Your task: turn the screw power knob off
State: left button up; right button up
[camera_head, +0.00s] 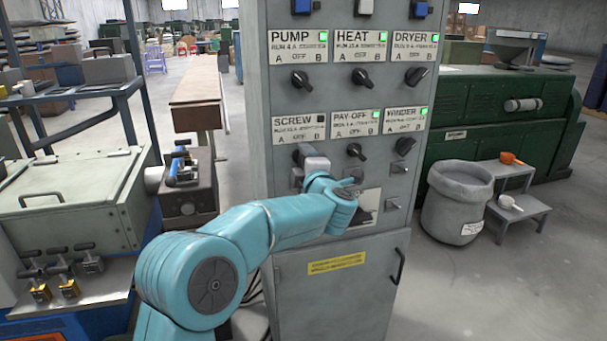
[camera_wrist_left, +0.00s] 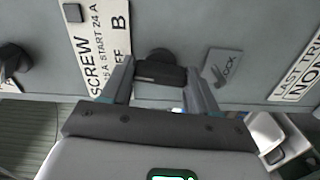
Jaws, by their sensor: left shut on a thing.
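The grey control cabinet (camera_head: 293,230) has a SCREW label (camera_head: 299,128) at the left of its lower row. The small lamp (camera_head: 320,119) on that label is dark. My left gripper (camera_head: 310,160) is at the panel just below this label and hides the screw knob in the head view. In the left wrist view, the black screw knob (camera_wrist_left: 160,73) sits between the two fingers of the gripper (camera_wrist_left: 158,78), which is shut on it. The SCREW label (camera_wrist_left: 103,60) runs beside it. My right gripper is in neither view.
Other black knobs, pump (camera_head: 301,80), heat (camera_head: 362,78), dryer (camera_head: 415,76), pay-off (camera_head: 355,151) and winder (camera_head: 404,146), are close by, with green lamps lit. A lock plate (camera_wrist_left: 222,68) is beside the fingers. A grey bin (camera_head: 452,205) stands right of the cabinet.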

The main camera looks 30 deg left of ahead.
pick_arm(q)
jog(key=shift+d+f+n+b, duration=0.1)
jog(key=shift+n+b, duration=0.4)
jog(key=shift+n, duration=0.1)
jog(key=o, duration=1.1)
jog(key=shift+c, duration=0.2)
jog(key=b+v, duration=0.2)
jog(key=v, duration=1.4)
jog(key=shift+s+b, duration=0.15)
jog(key=shift+b, duration=0.15)
jog(key=shift+d, duration=0.15)
